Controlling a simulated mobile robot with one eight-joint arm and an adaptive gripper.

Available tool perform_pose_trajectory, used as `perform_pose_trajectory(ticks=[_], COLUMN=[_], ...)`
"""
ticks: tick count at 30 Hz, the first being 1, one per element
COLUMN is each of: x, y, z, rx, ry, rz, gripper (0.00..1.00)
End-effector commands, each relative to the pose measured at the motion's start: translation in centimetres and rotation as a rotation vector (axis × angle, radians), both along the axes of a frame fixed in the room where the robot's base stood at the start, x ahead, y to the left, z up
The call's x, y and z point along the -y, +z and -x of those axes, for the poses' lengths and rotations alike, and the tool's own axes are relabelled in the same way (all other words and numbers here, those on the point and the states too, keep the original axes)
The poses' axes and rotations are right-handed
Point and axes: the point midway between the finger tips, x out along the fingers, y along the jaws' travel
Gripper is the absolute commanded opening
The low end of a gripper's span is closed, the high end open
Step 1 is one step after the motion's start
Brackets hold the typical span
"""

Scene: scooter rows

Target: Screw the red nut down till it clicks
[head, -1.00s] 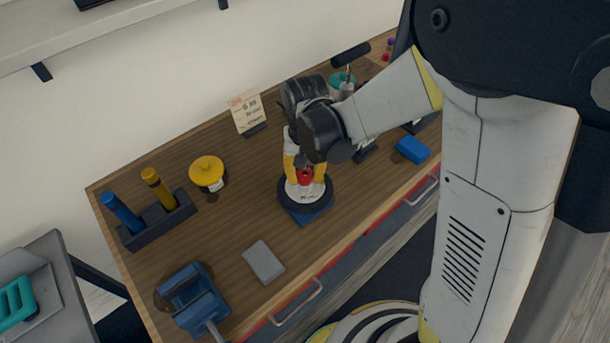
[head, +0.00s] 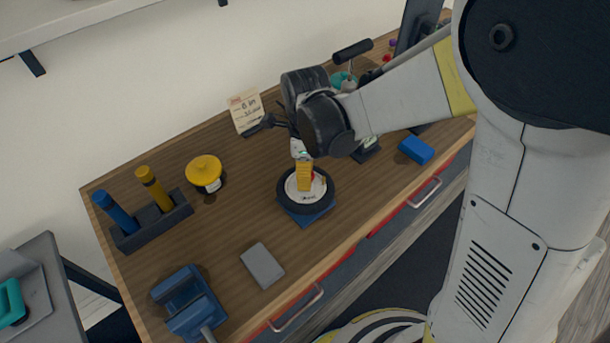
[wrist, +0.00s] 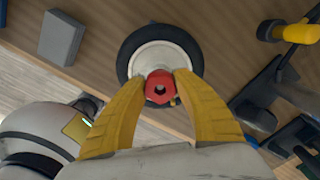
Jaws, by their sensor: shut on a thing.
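The red nut (wrist: 159,87) sits over the middle of a white wheel hub with a dark tyre (wrist: 130,50). In the wrist view my gripper (wrist: 160,84) has its two yellow fingers shut on the nut, one on each side. In the head view the wheel (head: 284,200) lies flat on a blue base (head: 310,217), and my gripper (head: 304,185) reaches down onto its hub. Only a sliver of red shows there beside the finger. The threads under the nut are hidden.
A yellow-lidded pot (head: 204,172), a rack with blue and yellow handles (head: 150,220), a grey block (head: 262,265) and a blue vice (head: 188,300) stand left and in front. A blue block (head: 415,150) lies right. A note card (head: 246,110) stands behind.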

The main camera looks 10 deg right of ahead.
Motion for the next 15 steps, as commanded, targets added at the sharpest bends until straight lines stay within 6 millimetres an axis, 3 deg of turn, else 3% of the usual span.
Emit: perform_pose_trajectory(ticks=[6, 7, 8, 9, 15], x=[0.10, 0.10, 0.10, 0.09, 0.05], y=[0.02, 0.02, 0.02, 0.02, 0.02], z=[0.10, 0.11, 0.11, 0.10, 0.06], rx=[-0.003, -0.003, -0.003, -0.002, -0.001], ry=[-0.007, -0.007, -0.006, -0.006, -0.005], rz=[0.003, 0.003, 0.003, 0.002, 0.001], gripper=[0.05, 0.43, 0.52, 0.57, 0.57])
